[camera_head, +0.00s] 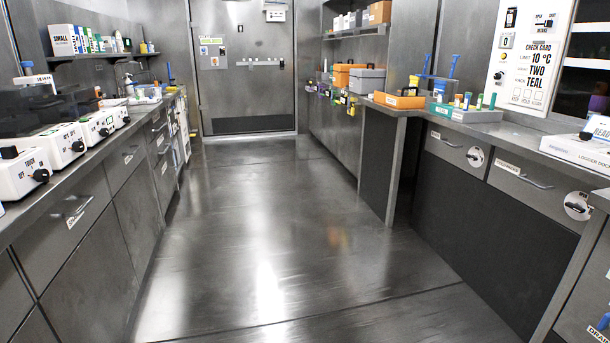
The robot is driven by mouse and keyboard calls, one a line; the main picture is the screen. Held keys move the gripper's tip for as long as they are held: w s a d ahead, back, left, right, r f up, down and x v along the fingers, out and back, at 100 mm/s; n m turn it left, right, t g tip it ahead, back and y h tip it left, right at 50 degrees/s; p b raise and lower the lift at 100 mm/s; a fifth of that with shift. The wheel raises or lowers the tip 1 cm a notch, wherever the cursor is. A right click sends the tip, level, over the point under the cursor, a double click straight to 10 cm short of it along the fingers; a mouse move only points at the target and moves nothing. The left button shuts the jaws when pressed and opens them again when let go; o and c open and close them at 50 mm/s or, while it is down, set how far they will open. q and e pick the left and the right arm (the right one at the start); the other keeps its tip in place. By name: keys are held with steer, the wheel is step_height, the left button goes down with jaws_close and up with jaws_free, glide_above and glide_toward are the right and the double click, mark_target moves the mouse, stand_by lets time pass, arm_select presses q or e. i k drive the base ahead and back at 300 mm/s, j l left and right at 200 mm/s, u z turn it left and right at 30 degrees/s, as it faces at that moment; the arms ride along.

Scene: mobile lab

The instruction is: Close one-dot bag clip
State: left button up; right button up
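I cannot pick out a one-dot bag clip or a bag in the head view; small items on the counters are too far away to tell. Neither of my grippers is in view. Small blue-topped items stand at the back of the right counter (414,139), but I cannot tell what they are. A blue part (603,321) shows at the lower right edge, cut off by the frame, beside a label that seems to begin "DRA".
The aisle floor (260,230) is clear up to the closed door (245,60). White control boxes (54,145) line the left counter. The right counter holds an orange tray (398,101), a rack of vials (465,113) and a white logger dock (578,149).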

mark_target(456, 57)
steer(key=i, duration=1.15)
steer(key=i+j+z, duration=0.1)
steer(key=i, duration=1.05)
steer(key=i+j+z, duration=0.15)
steer(key=i+z, duration=0.25)
steer(key=i+j+z, duration=0.4)
steer(key=i, duration=0.15)
steer(key=i+j+z, duration=0.8)
steer(key=i+u, duration=0.2)
steer(key=i+l, duration=0.05)
